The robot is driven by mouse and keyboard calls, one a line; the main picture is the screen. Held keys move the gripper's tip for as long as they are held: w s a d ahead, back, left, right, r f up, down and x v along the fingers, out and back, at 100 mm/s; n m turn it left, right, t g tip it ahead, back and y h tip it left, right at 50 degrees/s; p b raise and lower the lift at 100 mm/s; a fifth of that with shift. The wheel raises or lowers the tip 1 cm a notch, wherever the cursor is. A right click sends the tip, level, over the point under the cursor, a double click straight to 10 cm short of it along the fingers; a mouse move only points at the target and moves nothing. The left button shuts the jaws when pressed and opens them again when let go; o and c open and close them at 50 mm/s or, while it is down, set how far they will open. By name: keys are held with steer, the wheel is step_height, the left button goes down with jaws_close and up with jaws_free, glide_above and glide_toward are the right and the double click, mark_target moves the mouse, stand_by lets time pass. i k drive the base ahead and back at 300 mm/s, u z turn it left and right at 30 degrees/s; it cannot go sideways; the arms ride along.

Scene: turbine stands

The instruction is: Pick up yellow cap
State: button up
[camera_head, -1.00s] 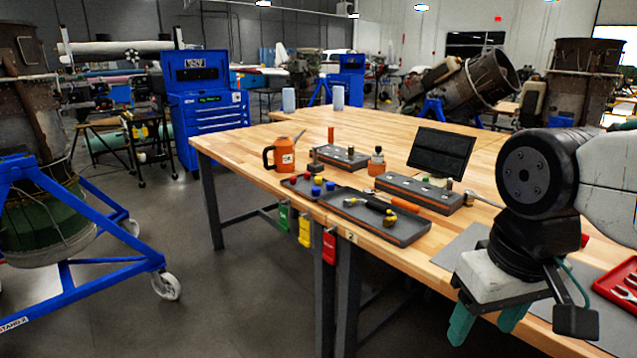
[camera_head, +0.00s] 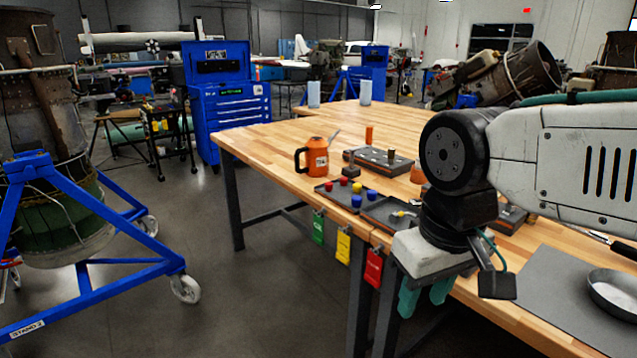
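The yellow cap (camera_head: 357,187) is small and sits with red caps (camera_head: 343,181) and blue caps (camera_head: 357,201) on a small dark tray (camera_head: 335,197) near the front edge of the wooden table. My gripper (camera_head: 424,300) hangs down in front of the table edge, to the right of and lower in the picture than the cap. Its two green fingers stand apart and I see nothing between them. The gripper is well clear of the cap.
An orange can (camera_head: 314,158) stands behind the cap tray. A larger dark tray (camera_head: 385,214) lies to its right, partly hidden by my arm. Green, yellow and red tags (camera_head: 373,268) hang on the table's front edge. A metal pan (camera_head: 612,292) sits at right.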

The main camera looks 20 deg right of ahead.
mark_target(356, 187)
steer(key=z, duration=0.2)
steer(key=i, duration=1.25)
steer(key=z, duration=0.45)
